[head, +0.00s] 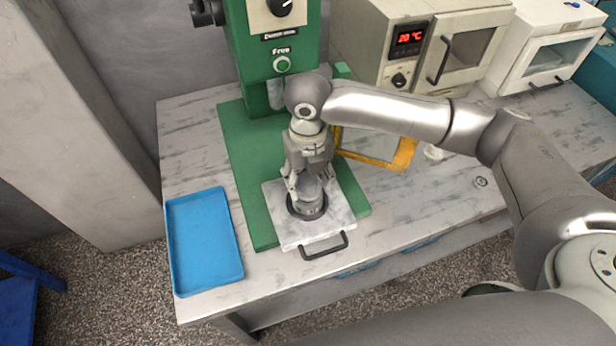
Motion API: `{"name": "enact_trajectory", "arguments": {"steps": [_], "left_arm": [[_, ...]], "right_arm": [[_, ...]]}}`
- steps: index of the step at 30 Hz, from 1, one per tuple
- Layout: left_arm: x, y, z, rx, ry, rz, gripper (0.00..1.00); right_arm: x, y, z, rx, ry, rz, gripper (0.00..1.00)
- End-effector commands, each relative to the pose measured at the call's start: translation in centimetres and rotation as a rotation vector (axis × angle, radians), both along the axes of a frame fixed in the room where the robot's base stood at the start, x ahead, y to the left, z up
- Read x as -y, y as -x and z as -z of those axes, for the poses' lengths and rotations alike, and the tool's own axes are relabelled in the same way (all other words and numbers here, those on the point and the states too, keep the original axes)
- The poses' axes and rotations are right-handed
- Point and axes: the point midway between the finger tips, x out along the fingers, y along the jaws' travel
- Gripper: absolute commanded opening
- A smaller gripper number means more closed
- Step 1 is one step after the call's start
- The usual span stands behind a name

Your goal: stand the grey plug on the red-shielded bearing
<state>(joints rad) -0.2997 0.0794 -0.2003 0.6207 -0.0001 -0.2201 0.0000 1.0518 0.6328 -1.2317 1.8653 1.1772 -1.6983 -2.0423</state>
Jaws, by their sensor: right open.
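My right gripper (308,182) points down over the white plate on the green press base, with its fingers open on either side of a grey cylindrical part (309,202), which looks like the grey plug. The grey part is upright, inside or on top of a dark ring (308,216) on the plate; I cannot tell which. The fingers are close beside the grey part, and whether they touch it is unclear. No red shield shows, so I cannot tell whether the dark ring is the bearing. My left gripper is out of view.
The white plate (335,222) has a black front handle (324,246). The green press (262,45) stands behind it. An empty blue tray (203,240) lies at the left. A yellow-framed panel (402,155) lies behind my right arm. An oven (440,50) stands at the back right.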

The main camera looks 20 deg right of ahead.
Motion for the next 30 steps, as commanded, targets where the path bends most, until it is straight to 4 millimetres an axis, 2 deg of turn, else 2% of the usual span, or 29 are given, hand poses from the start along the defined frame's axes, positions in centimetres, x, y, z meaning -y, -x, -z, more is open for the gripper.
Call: {"name": "enact_trajectory", "arguments": {"steps": [5,19,24,30], "left_arm": [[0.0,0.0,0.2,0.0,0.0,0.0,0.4],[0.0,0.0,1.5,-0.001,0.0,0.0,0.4],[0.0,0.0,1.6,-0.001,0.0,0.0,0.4],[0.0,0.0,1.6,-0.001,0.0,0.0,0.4]], "right_arm": [[-0.1,-0.1,-1.2,0.005,-0.002,-0.001,0.53],[-0.1,-0.1,-10.4,0.005,-0.001,0.0,0.53],[0.0,0.0,-12.0,0.002,-0.001,0.0,0.53],[0.0,0.0,-12.3,-0.001,0.0,0.0,0.53]]}}
